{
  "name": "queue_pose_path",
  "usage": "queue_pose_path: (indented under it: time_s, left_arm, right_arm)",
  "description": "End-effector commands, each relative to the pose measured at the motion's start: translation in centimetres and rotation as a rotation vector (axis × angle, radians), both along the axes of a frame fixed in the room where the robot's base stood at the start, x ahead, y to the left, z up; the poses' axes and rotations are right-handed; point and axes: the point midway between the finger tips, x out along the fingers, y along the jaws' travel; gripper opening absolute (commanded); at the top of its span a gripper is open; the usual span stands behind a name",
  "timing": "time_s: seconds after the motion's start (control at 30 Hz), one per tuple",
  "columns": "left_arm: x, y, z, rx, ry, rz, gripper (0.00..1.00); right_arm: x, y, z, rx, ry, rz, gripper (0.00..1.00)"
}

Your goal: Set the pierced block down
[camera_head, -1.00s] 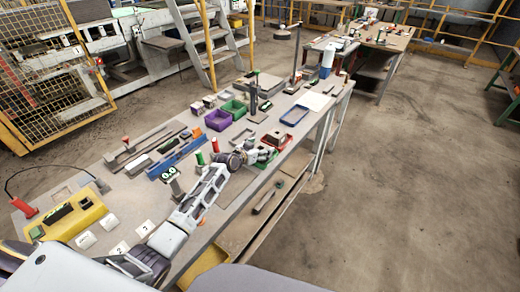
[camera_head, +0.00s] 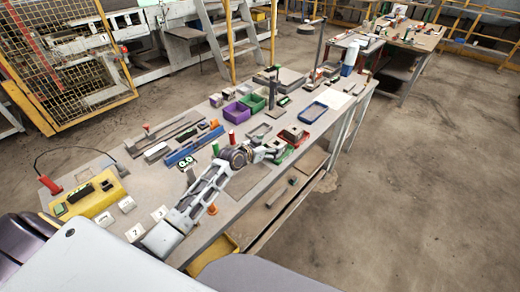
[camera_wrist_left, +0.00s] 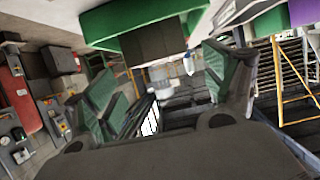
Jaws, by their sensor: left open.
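My left gripper (camera_head: 281,154) is beside the red tray (camera_head: 303,144) near the table's front edge. In the left wrist view its green fingers (camera_wrist_left: 165,88) stand wide apart with nothing clasped between them. A small brownish block (camera_head: 292,132) with a dark top sits at the red tray, just beyond the gripper. I cannot make out a hole in it at this size. A dark block-like shape (camera_wrist_left: 152,42) shows past the fingers in the left wrist view; I cannot tell whether it is the same block. My right gripper is not in view.
A grey open frame (camera_head: 260,132) lies left of the red tray. A purple bin (camera_head: 237,112), a green bin (camera_head: 252,103) and a blue tray (camera_head: 311,113) stand behind. A red cylinder (camera_head: 232,137) stands near my left arm.

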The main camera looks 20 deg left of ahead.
Motion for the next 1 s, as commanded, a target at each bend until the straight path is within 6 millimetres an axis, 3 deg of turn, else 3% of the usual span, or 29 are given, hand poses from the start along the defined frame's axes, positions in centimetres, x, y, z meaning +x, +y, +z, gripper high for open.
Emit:
queue_pose_path:
  time_s: [0.53, 1.0]
  left_arm:
    - [-4.4, 1.7, 1.9, 0.001, 0.001, 0.001, 0.84]
    - [-5.3, 1.9, 2.3, 0.000, 0.000, 0.000, 0.84]
  right_arm:
    - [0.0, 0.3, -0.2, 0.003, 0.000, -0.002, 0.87]
    - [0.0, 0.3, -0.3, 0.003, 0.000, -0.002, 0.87]
